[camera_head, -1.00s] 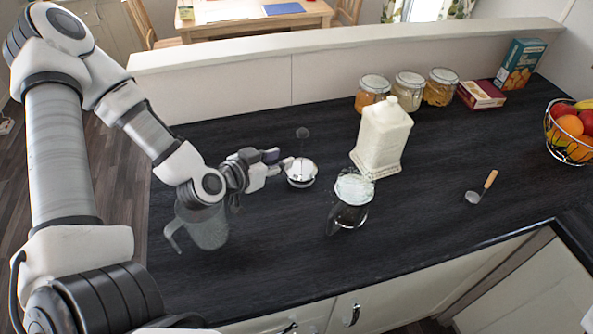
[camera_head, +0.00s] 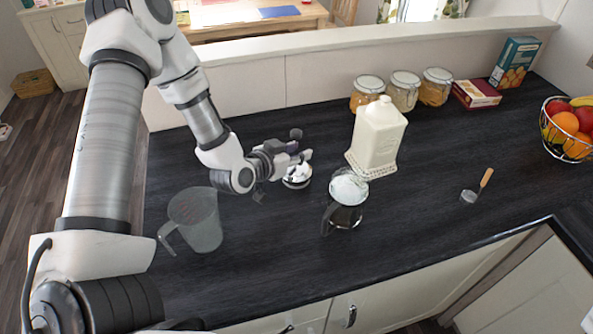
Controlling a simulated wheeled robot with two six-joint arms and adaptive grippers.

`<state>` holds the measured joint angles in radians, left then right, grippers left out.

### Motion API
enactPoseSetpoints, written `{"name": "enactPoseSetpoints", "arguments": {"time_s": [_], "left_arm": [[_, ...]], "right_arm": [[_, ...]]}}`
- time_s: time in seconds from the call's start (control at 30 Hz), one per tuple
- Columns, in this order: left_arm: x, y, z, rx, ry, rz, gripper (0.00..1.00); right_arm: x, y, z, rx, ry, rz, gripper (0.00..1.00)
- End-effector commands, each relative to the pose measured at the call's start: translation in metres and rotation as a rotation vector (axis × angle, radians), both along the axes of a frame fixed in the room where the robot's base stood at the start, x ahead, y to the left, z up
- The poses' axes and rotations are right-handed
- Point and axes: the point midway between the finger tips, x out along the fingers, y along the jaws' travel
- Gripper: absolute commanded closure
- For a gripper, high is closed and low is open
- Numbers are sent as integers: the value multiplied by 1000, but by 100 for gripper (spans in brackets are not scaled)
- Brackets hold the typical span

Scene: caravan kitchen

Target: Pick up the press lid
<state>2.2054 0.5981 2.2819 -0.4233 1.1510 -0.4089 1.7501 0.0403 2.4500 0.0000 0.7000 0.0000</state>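The press lid (camera_head: 297,182) is a round silver disc with a thin upright rod and a dark knob at its top. It stands on the dark counter, left of the milk jug. My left gripper (camera_head: 301,157) is at the rod, between knob and disc, and hides most of the rod. Its fingers overlap the lid in the picture; whether they are closed on the rod I cannot tell. The glass press pot (camera_head: 343,215) with a dark handle stands to the right, with something white at its top. My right gripper is out of view.
A clear measuring jug (camera_head: 197,222) stands below my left forearm. The white milk jug (camera_head: 379,133) is behind the pot. Several jars (camera_head: 403,92), a red box (camera_head: 476,94), a blue box (camera_head: 514,62), a scoop (camera_head: 478,187) and a fruit basket (camera_head: 567,130) are farther right. The front right counter is clear.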

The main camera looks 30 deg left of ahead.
Motion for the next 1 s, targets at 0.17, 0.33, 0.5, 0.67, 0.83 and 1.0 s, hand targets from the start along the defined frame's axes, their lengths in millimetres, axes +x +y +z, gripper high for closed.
{"name": "enactPoseSetpoints", "arguments": {"time_s": [0.17, 0.33, 0.5, 0.67, 0.83, 1.0], "left_arm": [[0, 0, 0, 0, 0, 0, 94], [-1, 0, 0, 0, 0, 0, 100], [-1, 0, 0, 0, 0, 0, 100], [0, 0, 4, 0, -2, 1, 100], [0, 0, 28, -2, -5, 1, 100], [0, 0, 72, -2, -8, 2, 100]], "right_arm": [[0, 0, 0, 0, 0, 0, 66], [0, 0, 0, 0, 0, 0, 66], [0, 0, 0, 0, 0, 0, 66], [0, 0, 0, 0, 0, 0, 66], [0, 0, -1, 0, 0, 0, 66], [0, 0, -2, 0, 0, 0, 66]]}}
